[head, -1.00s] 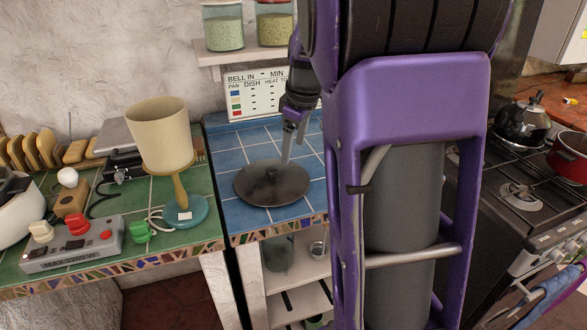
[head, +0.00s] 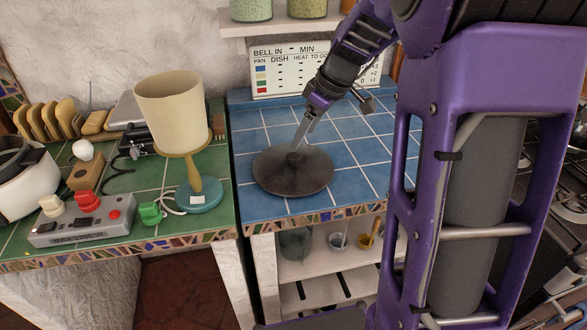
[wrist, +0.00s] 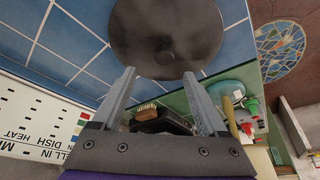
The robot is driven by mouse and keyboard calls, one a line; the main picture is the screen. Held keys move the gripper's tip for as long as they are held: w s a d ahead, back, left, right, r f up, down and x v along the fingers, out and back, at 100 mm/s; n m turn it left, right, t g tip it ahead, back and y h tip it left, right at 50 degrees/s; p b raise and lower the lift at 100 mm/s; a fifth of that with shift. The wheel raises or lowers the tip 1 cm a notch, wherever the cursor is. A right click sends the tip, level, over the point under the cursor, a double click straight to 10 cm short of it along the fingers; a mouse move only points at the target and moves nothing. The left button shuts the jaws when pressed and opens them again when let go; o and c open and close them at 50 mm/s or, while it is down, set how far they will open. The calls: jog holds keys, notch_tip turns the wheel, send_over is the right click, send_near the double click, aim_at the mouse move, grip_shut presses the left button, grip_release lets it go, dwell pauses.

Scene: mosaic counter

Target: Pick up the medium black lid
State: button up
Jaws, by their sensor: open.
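The medium black lid (head: 292,172) is a dark round disc with a small knob at its centre. It lies flat on the blue tiled counter near the front edge. My gripper (head: 302,138) is at the lid's far side, tilted down towards the knob. In the wrist view the lid (wrist: 150,22) is at the top, with its knob beyond the two fingertips. My gripper (wrist: 158,78) is open there, with nothing between its fingers. In the head view I cannot tell whether a finger touches the knob.
A lamp (head: 172,110) with a cream shade stands on the green counter (head: 130,195) at left. A grey box with red buttons (head: 82,222) is in front of it. A white sign (head: 285,70) stands behind the lid. Blue tiles right of the lid are clear.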

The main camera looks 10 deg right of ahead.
aim_at(293, 155)
jog(key=x, duration=0.7)
jog(key=shift+s+a+f+b, duration=0.1)
jog(key=shift+s+a+b, duration=0.15)
jog(key=shift+s+b, duration=0.1)
jog(key=shift+w+a+f, duration=0.15)
jog(key=shift+w+f, duration=0.05)
jog(key=shift+f, duration=0.3)
grip_shut()
